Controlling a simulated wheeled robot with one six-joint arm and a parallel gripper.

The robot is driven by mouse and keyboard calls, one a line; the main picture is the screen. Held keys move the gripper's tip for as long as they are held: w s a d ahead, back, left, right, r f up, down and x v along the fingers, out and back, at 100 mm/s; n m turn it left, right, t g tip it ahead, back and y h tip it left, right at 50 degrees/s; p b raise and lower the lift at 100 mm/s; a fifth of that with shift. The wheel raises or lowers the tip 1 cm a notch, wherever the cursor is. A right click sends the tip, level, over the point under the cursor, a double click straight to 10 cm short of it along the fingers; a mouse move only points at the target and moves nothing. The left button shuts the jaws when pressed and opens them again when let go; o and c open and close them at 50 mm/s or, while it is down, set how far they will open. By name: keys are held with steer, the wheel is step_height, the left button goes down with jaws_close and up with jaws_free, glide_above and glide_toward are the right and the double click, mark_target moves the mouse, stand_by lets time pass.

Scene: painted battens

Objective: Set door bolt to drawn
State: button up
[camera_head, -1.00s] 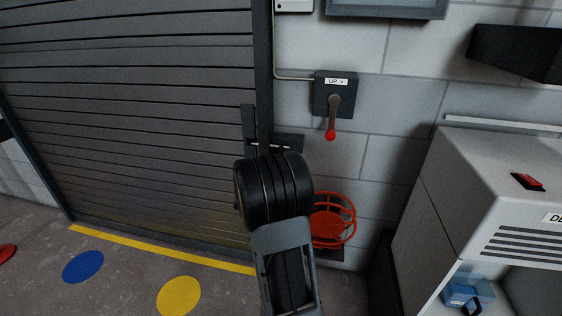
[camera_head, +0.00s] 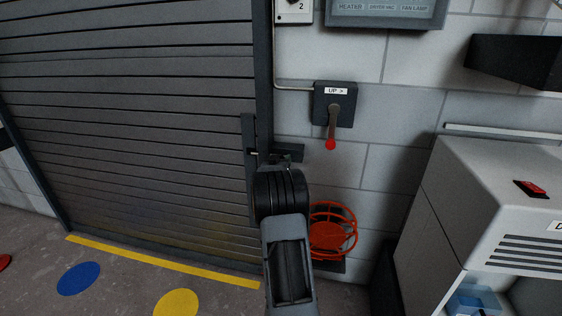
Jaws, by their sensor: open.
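The door bolt (camera_head: 252,152) shows as a small pale metal piece on a dark upright plate (camera_head: 249,129) at the right edge of the grey slatted shutter (camera_head: 130,110). A dark bracket (camera_head: 292,151) sits at the same height on the wall side of the door post. My arm comes up from the bottom and covers the area just below the bolt. How far the bolt is slid is too small to tell.
A wall lever with a red knob (camera_head: 330,144) hangs below a box marked "UP >" (camera_head: 335,104). A red wire basket (camera_head: 332,232) is low on the wall, right of my arm. A white cabinet (camera_head: 490,190) stands at right.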

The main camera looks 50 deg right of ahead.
steer(key=shift+d, duration=0.15)
jaws_close()
stand_by(0.5)
